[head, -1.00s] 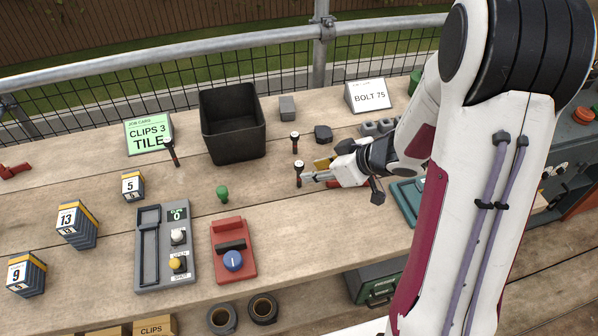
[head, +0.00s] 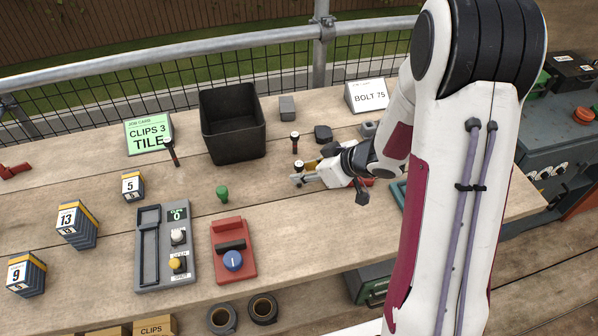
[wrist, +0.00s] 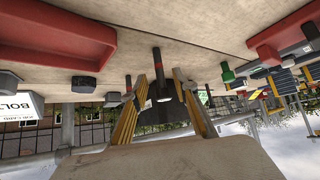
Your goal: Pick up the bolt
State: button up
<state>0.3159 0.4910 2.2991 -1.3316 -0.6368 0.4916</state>
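A dark bolt with a red band and pale head (head: 298,165) stands upright near the middle of the bench. In the wrist view the bolt (wrist: 160,72) shows between the two finger ends. My gripper (head: 297,180) is low over the bench, its fingers level and partly in front of the bolt's lower part. In the wrist view my gripper (wrist: 161,85) has a clear gap between its fingers and is open. I cannot tell whether a finger touches the bolt. A second similar bolt (head: 295,143) stands just behind, and a third (head: 171,152) stands by the green card.
A white card reading BOLT 75 (head: 368,96) is at the back right. A green knob (head: 222,193), a red switch box (head: 233,262) and a grey control panel (head: 165,270) lie left and in front. Bare wood is between them.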

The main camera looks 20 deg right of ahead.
jog(key=shift+x, duration=1.45)
jog(key=shift+c, duration=0.5)
grip_shut()
